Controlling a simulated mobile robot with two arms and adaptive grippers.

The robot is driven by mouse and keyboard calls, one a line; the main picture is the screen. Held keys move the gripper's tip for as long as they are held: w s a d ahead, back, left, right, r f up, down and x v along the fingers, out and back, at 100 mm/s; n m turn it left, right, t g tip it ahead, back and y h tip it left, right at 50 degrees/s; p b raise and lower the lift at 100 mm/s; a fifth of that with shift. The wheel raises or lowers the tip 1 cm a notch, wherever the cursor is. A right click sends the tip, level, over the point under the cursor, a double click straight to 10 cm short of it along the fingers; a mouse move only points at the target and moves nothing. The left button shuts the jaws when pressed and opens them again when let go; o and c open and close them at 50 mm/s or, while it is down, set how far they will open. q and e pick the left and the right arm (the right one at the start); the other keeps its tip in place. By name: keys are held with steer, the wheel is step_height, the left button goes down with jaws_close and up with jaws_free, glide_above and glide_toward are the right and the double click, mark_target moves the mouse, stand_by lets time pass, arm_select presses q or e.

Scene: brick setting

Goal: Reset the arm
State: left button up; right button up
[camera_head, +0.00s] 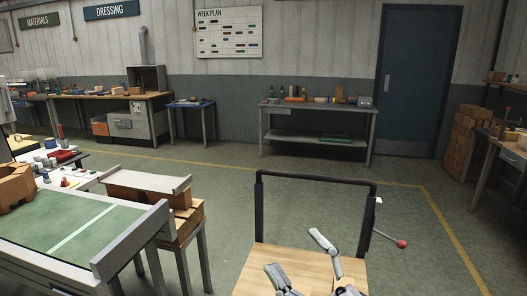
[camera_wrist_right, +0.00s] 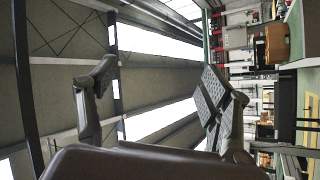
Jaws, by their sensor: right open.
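My right gripper (camera_head: 299,256) is low in the middle of the head view, above a light wooden top. Its two grey fingers stand apart with nothing between them. In the right wrist view the same gripper (camera_wrist_right: 158,85) shows wide-spread fingers and an empty gap. That view looks sideways toward the ceiling and the workshop. My left gripper does not show in either view.
A wooden top (camera_head: 250,275) with a black frame (camera_head: 316,175) stands just ahead. A lever with a red knob (camera_head: 402,243) juts out right. A green-topped conveyor (camera_head: 62,226) fills the left. A grey bench (camera_head: 318,108) stands by the back wall; floor before it is clear.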

steer(key=d+f+m+g+h, duration=0.3)
steer(key=d+f+m+h, duration=1.25)
steer(key=f, duration=0.25)
steer(key=s+f+m+g, duration=0.1)
steer(key=s+f+g, duration=0.6)
steer(key=s, duration=0.4)
steer(key=s+f+g, duration=0.4)
steer(key=s+f, duration=0.5)
steer(key=s, duration=0.2)
step_height(320, 180, down, 26)
steer(key=s+a+g, duration=0.1)
steer(key=g, duration=0.1)
steer(key=s+d+f+g, duration=0.1)
steer(key=s+d+f, duration=0.2)
steer(key=s+f, duration=1.3)
steer(key=shift+s+f, duration=0.25)
steer(key=shift+s, duration=0.35)
